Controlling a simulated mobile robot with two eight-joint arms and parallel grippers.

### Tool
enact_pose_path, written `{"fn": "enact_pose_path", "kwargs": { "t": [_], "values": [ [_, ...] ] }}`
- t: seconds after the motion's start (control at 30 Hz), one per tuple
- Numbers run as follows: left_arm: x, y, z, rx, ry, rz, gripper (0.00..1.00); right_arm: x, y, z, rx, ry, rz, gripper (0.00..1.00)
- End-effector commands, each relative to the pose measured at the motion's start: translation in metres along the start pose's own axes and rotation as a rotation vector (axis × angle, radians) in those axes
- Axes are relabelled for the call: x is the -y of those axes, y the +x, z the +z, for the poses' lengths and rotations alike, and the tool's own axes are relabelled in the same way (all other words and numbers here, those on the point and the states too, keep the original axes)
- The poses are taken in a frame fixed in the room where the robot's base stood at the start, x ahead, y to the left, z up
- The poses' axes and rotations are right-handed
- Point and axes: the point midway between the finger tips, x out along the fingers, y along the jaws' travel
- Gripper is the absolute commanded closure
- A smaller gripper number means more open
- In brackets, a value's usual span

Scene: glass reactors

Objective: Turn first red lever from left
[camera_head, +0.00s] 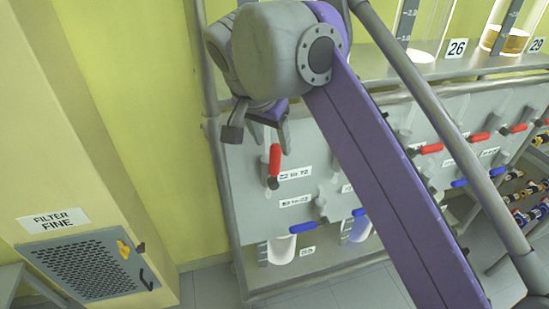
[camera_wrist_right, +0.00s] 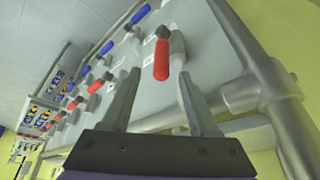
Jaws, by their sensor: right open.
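The first red lever from the left (camera_head: 275,161) hangs almost upright on the grey panel, beside a white label, in the head view. My right gripper (camera_head: 260,140) is open just above and to the left of the lever in that view. In the right wrist view the same red lever (camera_wrist_right: 161,60) shows between and beyond the two open fingers of my right gripper (camera_wrist_right: 158,78). The fingers look apart from the lever on both sides, and the gap in depth is hard to judge. My left gripper is not in view.
More red levers (camera_head: 430,148) run along the panel to the right, lying sideways. Blue levers (camera_head: 303,227) sit lower. A metal tube frame (camera_head: 222,185) edges the panel on the left. Glass vessels (camera_head: 510,35) stand above. A yellow filter cabinet (camera_head: 75,180) is at far left.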

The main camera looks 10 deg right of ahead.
Motion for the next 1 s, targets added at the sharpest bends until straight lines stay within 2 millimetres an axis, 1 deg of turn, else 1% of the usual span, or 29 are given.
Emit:
{"fn": "enact_pose_path", "kwargs": {
  "t": [0.03, 0.1, 0.2, 0.3, 0.5, 0.73, 0.77, 0.9, 0.97, 1.0],
  "values": [
    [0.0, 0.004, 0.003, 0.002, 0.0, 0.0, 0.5, -0.001, 0.013, 0.001, 0.0, 0.003, 0.001, 0.39],
    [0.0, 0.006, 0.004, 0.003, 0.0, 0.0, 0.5, -0.001, 0.026, 0.001, 0.0, 0.002, 0.0, 0.39],
    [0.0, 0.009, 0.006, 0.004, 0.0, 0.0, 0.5, -0.001, 0.042, 0.001, 0.0, 0.002, -0.001, 0.39],
    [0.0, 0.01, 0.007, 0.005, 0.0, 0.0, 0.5, 0.0, 0.054, 0.0, 0.0, 0.001, -0.001, 0.39],
    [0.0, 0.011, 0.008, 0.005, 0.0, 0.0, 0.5, 0.0, 0.064, 0.0, -0.001, -0.001, -0.001, 0.39],
    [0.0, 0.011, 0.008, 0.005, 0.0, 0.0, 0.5, 0.0, 0.064, 0.0, -0.001, -0.001, -0.001, 0.39],
    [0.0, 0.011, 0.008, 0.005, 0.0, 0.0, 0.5, 0.0, 0.064, 0.0, -0.001, -0.001, -0.002, 0.43],
    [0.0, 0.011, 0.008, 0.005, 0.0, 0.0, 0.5, 0.0, 0.064, 0.0, -0.001, -0.001, -0.002, 0.68],
    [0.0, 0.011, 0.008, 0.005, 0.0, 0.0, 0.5, 0.0, 0.064, 0.0, -0.001, -0.001, -0.001, 0.79],
    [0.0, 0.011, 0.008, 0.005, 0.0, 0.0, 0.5, 0.0, 0.064, 0.0, -0.001, -0.001, -0.001, 0.86]
  ]
}}
